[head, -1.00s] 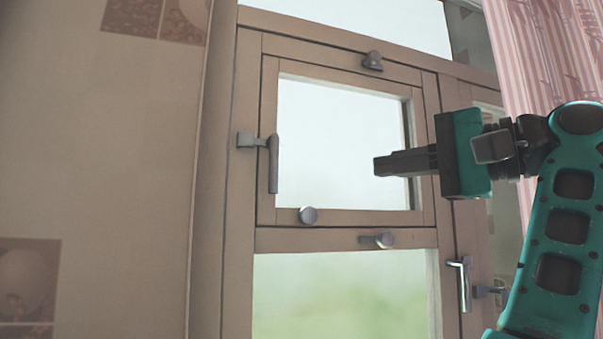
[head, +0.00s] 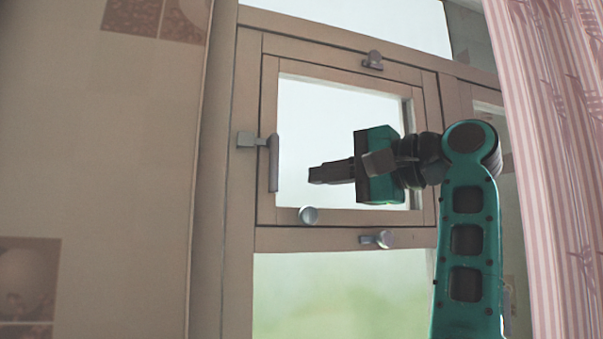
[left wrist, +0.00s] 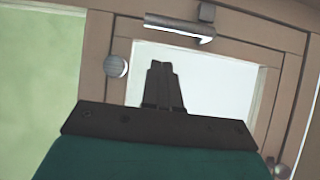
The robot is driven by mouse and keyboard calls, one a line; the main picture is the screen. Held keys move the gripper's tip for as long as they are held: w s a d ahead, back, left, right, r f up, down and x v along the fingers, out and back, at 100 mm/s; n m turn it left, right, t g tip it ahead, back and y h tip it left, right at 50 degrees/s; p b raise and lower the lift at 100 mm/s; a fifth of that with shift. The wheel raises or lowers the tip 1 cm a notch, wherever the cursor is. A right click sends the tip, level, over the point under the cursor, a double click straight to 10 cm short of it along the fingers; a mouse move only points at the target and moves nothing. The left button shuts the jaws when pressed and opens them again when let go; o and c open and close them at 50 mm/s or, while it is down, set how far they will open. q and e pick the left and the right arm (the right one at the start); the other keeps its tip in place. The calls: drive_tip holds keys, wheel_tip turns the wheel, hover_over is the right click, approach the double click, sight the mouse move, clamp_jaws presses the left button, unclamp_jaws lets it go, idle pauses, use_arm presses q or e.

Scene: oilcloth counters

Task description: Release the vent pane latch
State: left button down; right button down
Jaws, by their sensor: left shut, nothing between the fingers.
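The vent pane (head: 318,115) is the small upper window in a brown wooden frame, and it sits flush in that frame. Its latch (head: 273,163) is a grey metal handle hanging vertically on the pane's left side, joined to a bracket on the frame. The latch also shows at the top of the left wrist view (left wrist: 180,28). My left gripper (head: 312,174) is shut and empty. It is in front of the glass, to the right of the latch and apart from it. In the left wrist view its fingers (left wrist: 162,68) point toward the latch. My right gripper is not in view.
A round knob (head: 308,215) is on the pane's lower rail. Metal catches are above the pane (head: 373,60) and below it (head: 377,239). A pink striped curtain (head: 550,150) hangs at the right. The tiled wall (head: 100,150) at the left is clear.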

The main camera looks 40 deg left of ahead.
use_arm(q)
drive_tip(key=shift+s+a, duration=0.55)
drive_tip(key=shift+s, duration=0.25)
drive_tip(key=shift+s+a, duration=0.55)
drive_tip(key=shift+s, duration=0.2)
drive_tip(key=shift+a, duration=0.1)
